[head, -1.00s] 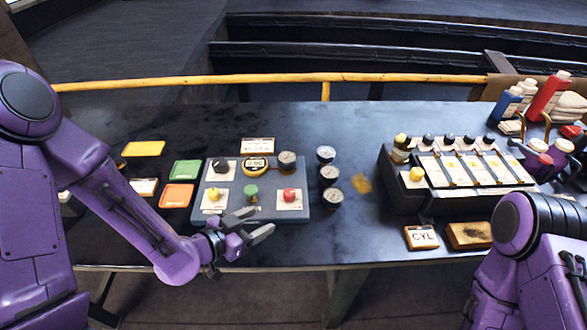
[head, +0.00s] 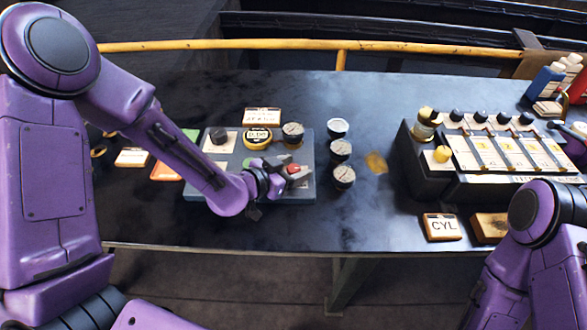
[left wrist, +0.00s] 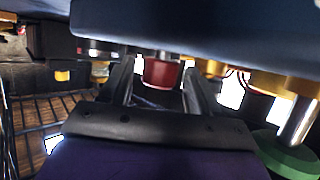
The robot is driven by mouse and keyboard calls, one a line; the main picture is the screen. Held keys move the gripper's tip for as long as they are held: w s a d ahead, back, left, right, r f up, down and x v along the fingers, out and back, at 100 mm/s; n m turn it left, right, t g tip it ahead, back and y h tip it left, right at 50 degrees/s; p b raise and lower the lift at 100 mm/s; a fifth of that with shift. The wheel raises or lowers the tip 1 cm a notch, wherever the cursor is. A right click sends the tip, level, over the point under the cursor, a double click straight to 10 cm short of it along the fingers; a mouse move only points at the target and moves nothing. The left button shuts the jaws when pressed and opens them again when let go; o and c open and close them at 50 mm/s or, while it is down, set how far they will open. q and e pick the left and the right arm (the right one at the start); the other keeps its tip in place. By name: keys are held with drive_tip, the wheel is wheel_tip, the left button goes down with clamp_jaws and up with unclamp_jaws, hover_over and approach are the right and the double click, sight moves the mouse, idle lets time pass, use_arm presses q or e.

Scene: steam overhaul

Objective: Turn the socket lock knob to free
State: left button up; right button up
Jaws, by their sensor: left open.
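A grey-blue panel (head: 310,158) lies on the table at left centre. Its red knob (head: 294,169) is at the right of the panel's near row; I cannot read a label that names it the socket lock. My left gripper (head: 299,172) is open around the red knob in the head view, partly hiding it. In the left wrist view the red knob (left wrist: 163,73) sits between the two dark fingers, with gaps on both sides. A green knob (left wrist: 288,152) is beside the gripper. The yellow knob is hidden by my left arm in the head view. My right gripper is out of view.
A black rack (head: 420,165) is further right.

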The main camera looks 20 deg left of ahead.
use_arm(q)
drive_tip(key=shift+d, duration=0.15)
drive_tip(key=shift+c, duration=0.8)
drive_tip(key=shift+w, duration=0.1)
drive_tip(key=c, duration=0.8)
